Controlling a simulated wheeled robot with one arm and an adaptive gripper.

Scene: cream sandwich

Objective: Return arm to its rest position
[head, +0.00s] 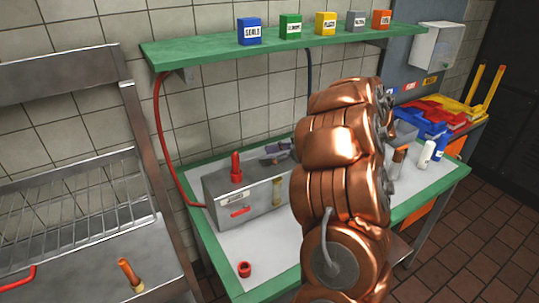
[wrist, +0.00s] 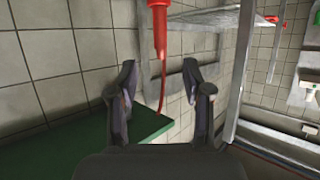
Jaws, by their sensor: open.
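My copper-coloured arm (head: 343,190) stands folded up in the middle of the head view, over the green-edged table (head: 272,285). In the wrist view my gripper (wrist: 160,66) has its two dark fingers well apart, with nothing held between them. Beyond the fingers are a tiled wall (wrist: 58,45), a red hose (wrist: 163,92) and a red nozzle-like piece (wrist: 158,28) at the top. In the head view the gripper is mostly hidden by the arm; a small dark purplish part left of it may be its fingers.
A grey metal box (head: 255,200) with a red knob stands on the table, with a red ring (head: 244,269) in front. Bottles (head: 426,154) stand at the right. A green shelf (head: 205,53) with several coloured boxes hangs above. A metal rack unit (head: 70,200) is left.

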